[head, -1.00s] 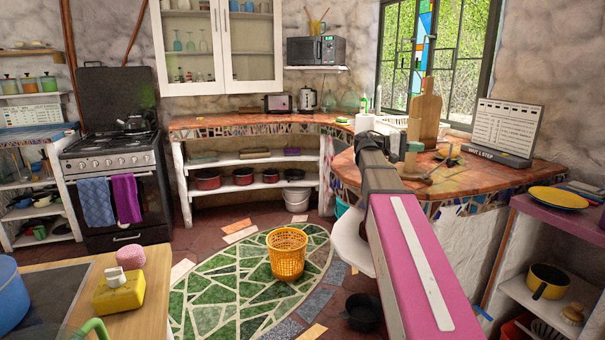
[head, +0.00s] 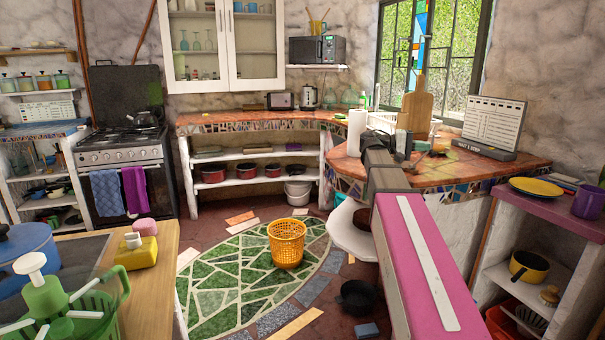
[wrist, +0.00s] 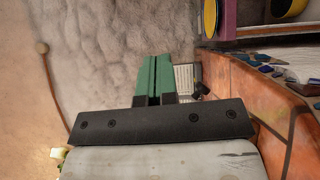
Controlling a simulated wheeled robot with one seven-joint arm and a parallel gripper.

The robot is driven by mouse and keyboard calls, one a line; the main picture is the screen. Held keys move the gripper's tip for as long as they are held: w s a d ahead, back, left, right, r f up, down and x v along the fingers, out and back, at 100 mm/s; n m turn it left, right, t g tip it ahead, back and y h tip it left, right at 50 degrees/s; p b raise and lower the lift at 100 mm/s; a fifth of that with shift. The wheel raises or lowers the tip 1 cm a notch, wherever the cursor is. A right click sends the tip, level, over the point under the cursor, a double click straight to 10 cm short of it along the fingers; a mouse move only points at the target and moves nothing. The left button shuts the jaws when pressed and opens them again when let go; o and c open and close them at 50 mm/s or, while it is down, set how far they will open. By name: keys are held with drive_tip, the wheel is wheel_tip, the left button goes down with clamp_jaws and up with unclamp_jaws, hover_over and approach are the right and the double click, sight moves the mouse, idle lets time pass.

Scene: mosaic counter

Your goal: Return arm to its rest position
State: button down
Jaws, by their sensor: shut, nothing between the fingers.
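My gripper (wrist: 153,80) shows in the wrist view, its two green fingers together with nothing between them. A pale wall lies beyond the fingers, and the terracotta counter (wrist: 240,85) runs along the right of that view. In the head view my pink arm link reaches forward from the lower right, ending in a dark grey joint in front of the mosaic counter (head: 465,170). The gripper itself is mostly hidden behind that joint there, and I cannot make out its fingers.
On the counter stand a paper towel roll (head: 357,132), a cutting board (head: 417,112) and a sign board (head: 490,125). A white stool (head: 350,238) stands beside my arm. An orange basket (head: 287,243) sits on the green mosaic floor. A purple-topped shelf (head: 545,215) is at right.

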drive_tip(key=s+a+f+n+t+y, duration=0.2)
drive_tip(key=a+f+y, duration=0.15)
drive_tip(key=f, duration=1.15)
drive_tip(key=s+a+f+n+t+y, duration=0.25)
drive_tip(key=f+y, duration=0.25)
drive_tip(key=f, duration=1)
drive_tip(key=s+a+f+m+y, duration=0.1)
drive_tip(key=s+a+f+y, duration=0.3)
drive_tip(key=a+f, duration=0.3)
drive_tip(key=s+a+f+m+y, duration=0.1)
drive_tip(key=s+a+f+y, duration=0.4)
drive_tip(key=f, duration=0.6)
drive_tip(key=s+a, duration=0.2)
drive_tip(key=shift+a+f, duration=0.3)
drive_tip(key=shift+f, duration=0.05)
